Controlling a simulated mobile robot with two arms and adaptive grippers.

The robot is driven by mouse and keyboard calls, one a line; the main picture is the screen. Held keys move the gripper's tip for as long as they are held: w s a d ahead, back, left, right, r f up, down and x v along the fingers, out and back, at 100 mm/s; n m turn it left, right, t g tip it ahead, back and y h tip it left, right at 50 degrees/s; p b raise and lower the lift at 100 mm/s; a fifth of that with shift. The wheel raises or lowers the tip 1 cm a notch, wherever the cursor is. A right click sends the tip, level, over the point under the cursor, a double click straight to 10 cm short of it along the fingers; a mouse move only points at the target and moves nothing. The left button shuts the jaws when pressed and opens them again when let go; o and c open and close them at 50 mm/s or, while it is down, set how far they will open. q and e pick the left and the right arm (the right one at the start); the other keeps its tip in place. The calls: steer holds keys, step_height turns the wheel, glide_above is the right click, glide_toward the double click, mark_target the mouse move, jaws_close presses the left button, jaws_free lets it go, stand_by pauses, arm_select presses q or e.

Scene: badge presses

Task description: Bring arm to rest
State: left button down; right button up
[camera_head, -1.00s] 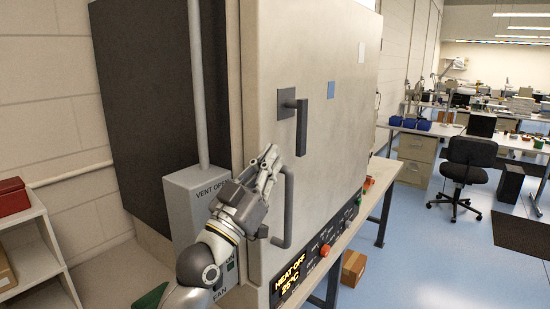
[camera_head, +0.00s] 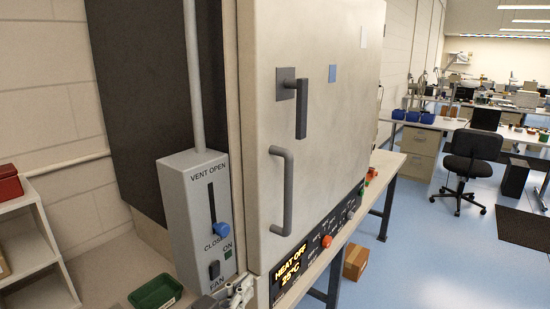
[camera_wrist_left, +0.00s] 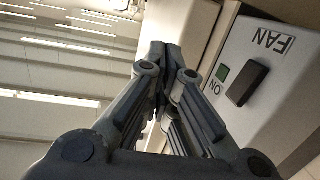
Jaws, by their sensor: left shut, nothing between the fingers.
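My left gripper (camera_head: 236,294) shows only in part at the bottom edge of the head view, in front of the lower part of the oven's control box. In the left wrist view its fingers (camera_wrist_left: 163,52) are together with nothing between them. The fan switch (camera_wrist_left: 248,82) on the grey box is beside the fingers there, apart from them. The oven door (camera_head: 335,150) is shut, and its grey handle (camera_head: 287,190) is free. My right gripper is not in view.
The vent box (camera_head: 197,180) has a blue knob (camera_head: 223,229) near CLOSED. A display (camera_head: 290,267) reads HEAT OFF, 25°C. A green tray (camera_head: 156,292) lies at the lower left. A red box (camera_head: 9,183) sits on a white shelf. Open floor and a chair (camera_head: 468,160) are at the right.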

arm_select(q)
steer(key=s+a+f+n+g+y, duration=0.1)
steer(key=s+a+f+g+y, duration=0.15)
steer(key=s+f, duration=0.45)
steer(key=s+a+f+n+g+y, duration=0.1)
steer(key=s+a+f+g+y, duration=0.2)
steer(key=f, duration=0.6)
steer(key=s+a+f+n+g+y, duration=0.1)
steer(key=s+a+f+g, duration=0.25)
steer(key=s, duration=0.55)
steer(key=s+a+f+g+y, duration=0.15)
steer(key=s+a+f, duration=0.3)
steer(key=s, duration=0.45)
step_height(320, 180, down, 25)
steer(key=g, duration=0.2)
steer(key=s+a+f+g, duration=0.1)
steer(key=s+a+f, duration=0.2)
steer(key=s+f, duration=1.3)
steer(key=shift+s+f, duration=0.3)
steer(key=shift+s, duration=0.35)
steer(key=c, duration=2.2)
jaws_free()
